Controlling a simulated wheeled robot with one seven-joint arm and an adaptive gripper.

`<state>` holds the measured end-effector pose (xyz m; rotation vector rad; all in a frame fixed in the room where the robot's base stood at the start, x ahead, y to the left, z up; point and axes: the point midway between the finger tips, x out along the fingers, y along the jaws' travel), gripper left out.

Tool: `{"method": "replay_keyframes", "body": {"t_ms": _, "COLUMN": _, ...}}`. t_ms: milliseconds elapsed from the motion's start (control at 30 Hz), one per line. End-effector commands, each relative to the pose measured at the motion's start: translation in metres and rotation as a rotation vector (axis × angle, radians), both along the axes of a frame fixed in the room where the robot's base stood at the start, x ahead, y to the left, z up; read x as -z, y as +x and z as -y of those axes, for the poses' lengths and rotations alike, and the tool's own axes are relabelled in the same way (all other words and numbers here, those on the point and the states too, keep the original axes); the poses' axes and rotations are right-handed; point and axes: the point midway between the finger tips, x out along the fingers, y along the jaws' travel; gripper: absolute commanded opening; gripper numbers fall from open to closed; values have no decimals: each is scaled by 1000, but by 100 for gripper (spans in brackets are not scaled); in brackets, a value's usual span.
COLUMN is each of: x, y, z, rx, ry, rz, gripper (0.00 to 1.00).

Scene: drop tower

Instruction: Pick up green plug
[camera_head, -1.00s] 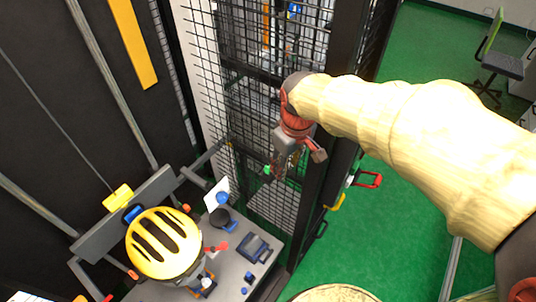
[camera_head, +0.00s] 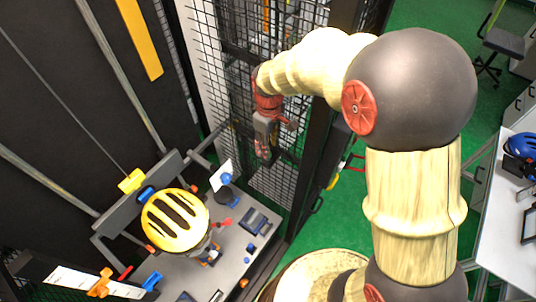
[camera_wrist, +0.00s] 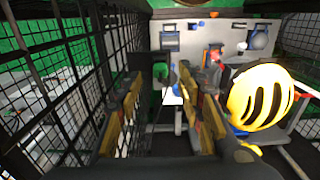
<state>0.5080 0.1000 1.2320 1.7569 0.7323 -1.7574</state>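My gripper (camera_head: 263,152) hangs down in front of the black wire mesh, above the back of the grey platform in the head view. In the wrist view my gripper (camera_wrist: 162,82) has its two yellow-and-black fingers spread apart, with a gap between them. I cannot make out anything held in that gap. The green plug is not clearly visible now; a small patch of green between the fingertips in the wrist view is too small and blurred to identify.
A yellow slotted dome (camera_head: 175,220) stands on the grey platform (camera_head: 222,264), with small blue and red parts around it. Mesh panels (camera_wrist: 62,90) flank my gripper closely.

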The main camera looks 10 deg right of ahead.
Motion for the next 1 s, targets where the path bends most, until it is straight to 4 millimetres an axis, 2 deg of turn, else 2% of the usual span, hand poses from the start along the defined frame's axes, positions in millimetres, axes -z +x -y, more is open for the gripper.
{"method": "replay_keyframes", "body": {"t_ms": 200, "x": 31, "y": 1, "z": -2, "rx": 0, "ry": -1, "rz": -4, "gripper": 38}}
{"method": "replay_keyframes", "body": {"t_ms": 300, "x": 40, "y": 1, "z": -2, "rx": 0, "ry": -1, "rz": -2, "gripper": 38}}
{"method": "replay_keyframes", "body": {"t_ms": 567, "x": 43, "y": 2, "z": -2, "rx": 1, "ry": 0, "rz": 0, "gripper": 38}}
{"method": "replay_keyframes", "body": {"t_ms": 1000, "x": 43, "y": 2, "z": -2, "rx": 1, "ry": 0, "rz": 0, "gripper": 14}}
